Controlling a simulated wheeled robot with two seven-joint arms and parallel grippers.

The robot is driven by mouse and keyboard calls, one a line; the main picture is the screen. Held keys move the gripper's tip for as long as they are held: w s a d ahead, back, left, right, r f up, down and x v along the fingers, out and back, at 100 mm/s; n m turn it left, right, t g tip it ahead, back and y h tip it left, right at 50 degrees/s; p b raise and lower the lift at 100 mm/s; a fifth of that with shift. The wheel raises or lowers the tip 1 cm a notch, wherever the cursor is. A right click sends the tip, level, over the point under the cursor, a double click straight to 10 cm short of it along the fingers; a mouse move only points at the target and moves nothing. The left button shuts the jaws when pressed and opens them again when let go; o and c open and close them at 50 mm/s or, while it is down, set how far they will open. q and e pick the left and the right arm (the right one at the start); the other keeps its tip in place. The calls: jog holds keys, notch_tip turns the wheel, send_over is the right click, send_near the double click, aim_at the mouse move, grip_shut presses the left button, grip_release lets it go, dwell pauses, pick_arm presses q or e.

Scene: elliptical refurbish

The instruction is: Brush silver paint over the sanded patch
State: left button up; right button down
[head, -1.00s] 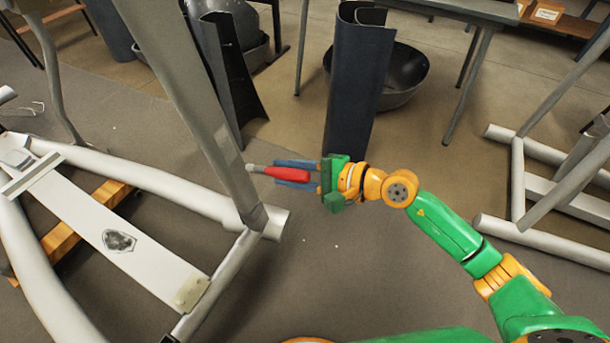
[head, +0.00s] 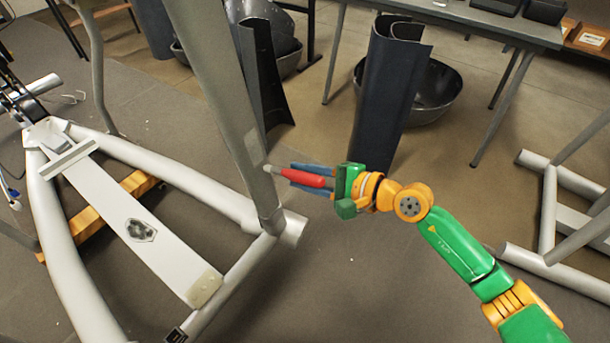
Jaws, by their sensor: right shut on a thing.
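My right gripper (head: 313,178) is shut on a red-handled brush (head: 312,179) with a grey tip, held nearly level and pointing left. Its tip meets the right edge of the slanted silver-grey post (head: 226,90) in the picture; I cannot tell whether it touches. A faint paler area (head: 252,146) shows on the post just above the tip; I cannot tell if it is the sanded patch. A dark shield-shaped mark (head: 140,230) and a dull beige patch (head: 204,289) lie on the flat silver bar (head: 172,262) of the frame. My left gripper is not in view.
The frame's thick tubes (head: 190,182) lie low at left, over an orange wooden beam (head: 90,222). A dark rolled sheet (head: 388,95), a dark bowl (head: 438,88) and a grey table (head: 460,18) stand behind. Another silver frame (head: 548,210) is at right. The floor between is clear.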

jog(key=shift+w+a, duration=0.4)
jog(key=shift+a, duration=0.15)
